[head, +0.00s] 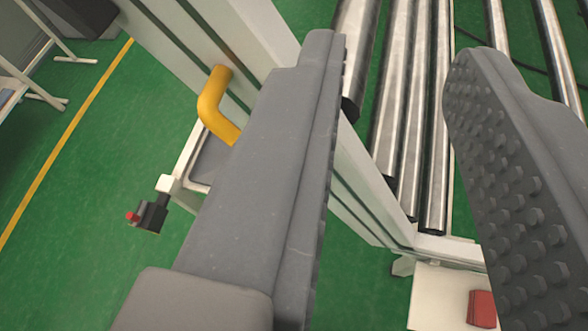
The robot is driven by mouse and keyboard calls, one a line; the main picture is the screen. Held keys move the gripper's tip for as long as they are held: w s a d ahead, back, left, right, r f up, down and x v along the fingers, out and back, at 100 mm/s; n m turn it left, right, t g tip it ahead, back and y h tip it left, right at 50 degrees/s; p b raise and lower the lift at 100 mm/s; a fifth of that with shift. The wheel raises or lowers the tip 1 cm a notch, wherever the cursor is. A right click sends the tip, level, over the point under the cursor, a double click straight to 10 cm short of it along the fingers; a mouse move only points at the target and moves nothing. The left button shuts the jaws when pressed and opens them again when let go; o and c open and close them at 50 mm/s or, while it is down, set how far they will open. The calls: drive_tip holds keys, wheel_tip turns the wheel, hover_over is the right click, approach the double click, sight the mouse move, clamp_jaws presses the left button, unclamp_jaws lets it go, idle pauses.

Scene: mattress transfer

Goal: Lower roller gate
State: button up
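My gripper (395,62) is open, with two large grey fingers reaching up the picture. The studded pad of the right finger shows, and nothing is between the fingers. A yellow handle (212,104) sticks out from a pale upright frame (255,32) just left of my left finger. Its lower end is partly hidden behind that finger. Several metal rollers (409,110) show beyond and between the fingers, along the frame. I cannot tell which part is the movable gate.
A small black box with a red button (151,213) stands at the left of the frame. A red block (482,308) sits on a white panel (437,295) at bottom right.

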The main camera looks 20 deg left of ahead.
drive_tip(key=w+g+p, duration=0.1)
drive_tip(key=g+p, duration=0.1)
drive_tip(key=p, duration=0.1)
drive_tip(key=w+a+f+g+y+p, duration=0.1)
drive_tip(key=p, duration=0.2)
drive_tip(key=shift+f+m+g+y, duration=0.1)
drive_tip(key=shift+m+g+y, duration=0.2)
drive_tip(key=shift+m+g, duration=0.1)
clamp_jaws()
drive_tip(key=w+a+f+g+p, duration=0.2)
drive_tip(key=a+f+p, duration=0.1)
drive_tip(key=f, duration=0.3)
drive_tip(key=w+a+f+g+y+p, duration=0.1)
drive_tip(key=w+a+f+g+p, duration=0.1)
drive_tip(key=f, duration=0.5)
drive_tip(key=shift+w+a+f+m+g+p, duration=0.2)
drive_tip(key=shift+a+m+g+p, duration=0.3)
drive_tip(key=shift+a+p, duration=0.85)
drive_tip(key=shift+d+f, duration=0.15)
